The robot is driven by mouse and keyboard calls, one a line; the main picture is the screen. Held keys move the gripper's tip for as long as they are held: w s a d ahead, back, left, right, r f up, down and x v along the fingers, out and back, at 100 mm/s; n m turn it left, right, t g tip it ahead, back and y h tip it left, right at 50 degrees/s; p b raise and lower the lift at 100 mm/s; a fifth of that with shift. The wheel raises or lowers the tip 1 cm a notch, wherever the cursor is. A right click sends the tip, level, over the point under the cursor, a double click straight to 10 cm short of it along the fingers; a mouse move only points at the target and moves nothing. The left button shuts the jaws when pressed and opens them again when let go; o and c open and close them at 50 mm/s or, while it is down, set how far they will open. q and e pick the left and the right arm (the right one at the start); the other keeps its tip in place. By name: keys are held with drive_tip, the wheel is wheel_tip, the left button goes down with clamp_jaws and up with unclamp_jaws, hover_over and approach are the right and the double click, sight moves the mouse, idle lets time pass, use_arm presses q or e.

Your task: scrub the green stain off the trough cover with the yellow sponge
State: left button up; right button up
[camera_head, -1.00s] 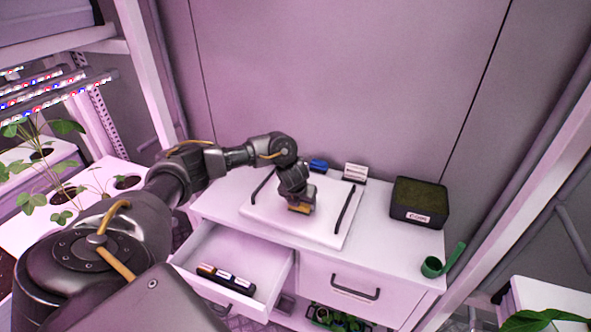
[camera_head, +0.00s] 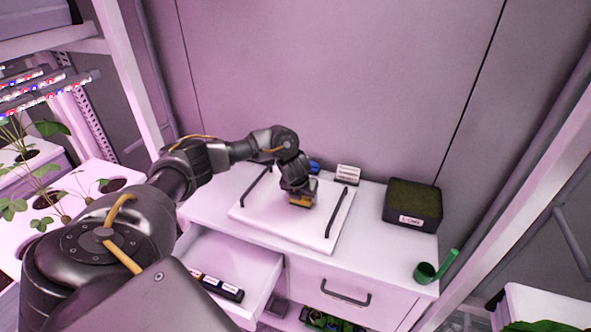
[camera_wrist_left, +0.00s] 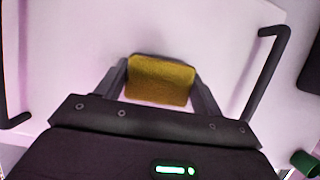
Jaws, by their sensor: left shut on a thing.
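The white trough cover (camera_head: 262,222) lies flat on the cabinet top, with a dark bar handle near each side. In the left wrist view the sponge (camera_wrist_left: 160,80) sits between the two fingers, over the cover (camera_wrist_left: 200,35). I cannot tell whether it presses on the surface. No green stain shows on the visible parts of the cover; the area under the sponge and gripper is hidden. My right gripper is not in view.
A dark box of brown-green material (camera_head: 413,205) and a green cup-like tool (camera_head: 427,271) stand right of the cover. A small white labelled block (camera_head: 347,175) and a blue object (camera_head: 315,167) are behind. An open drawer (camera_head: 262,285) juts out in front.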

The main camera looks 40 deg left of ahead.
use_arm(q)
drive_tip(key=shift+w+a, duration=0.15)
drive_tip(key=shift+w, duration=0.25)
drive_tip(key=shift+w+r+p, duration=0.25)
drive_tip(key=shift+r+p, duration=0.1)
drive_tip(key=shift+r, duration=0.15)
drive_tip(key=shift+w+r+p, duration=0.25)
drive_tip(key=shift+r+p, duration=0.1)
drive_tip(key=shift+r, duration=0.15)
drive_tip(key=shift+s+a+r+p, duration=0.1)
drive_tip(key=shift+r+p, duration=0.2)
drive_tip(key=p+v, duration=0.2)
drive_tip(key=shift+a+r, duration=0.1)
drive_tip(key=shift+r, duration=0.35)
drive_tip(key=shift+w+r+p, duration=0.25)
drive_tip(key=shift+r+p, duration=0.7)
drive_tip(key=shift+s+r, duration=0.1)
drive_tip(key=shift+r, duration=0.3)
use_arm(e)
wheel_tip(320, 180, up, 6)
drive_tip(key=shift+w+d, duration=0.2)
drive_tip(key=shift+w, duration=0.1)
use_arm(q)
drive_tip(key=shift+f, duration=0.1)
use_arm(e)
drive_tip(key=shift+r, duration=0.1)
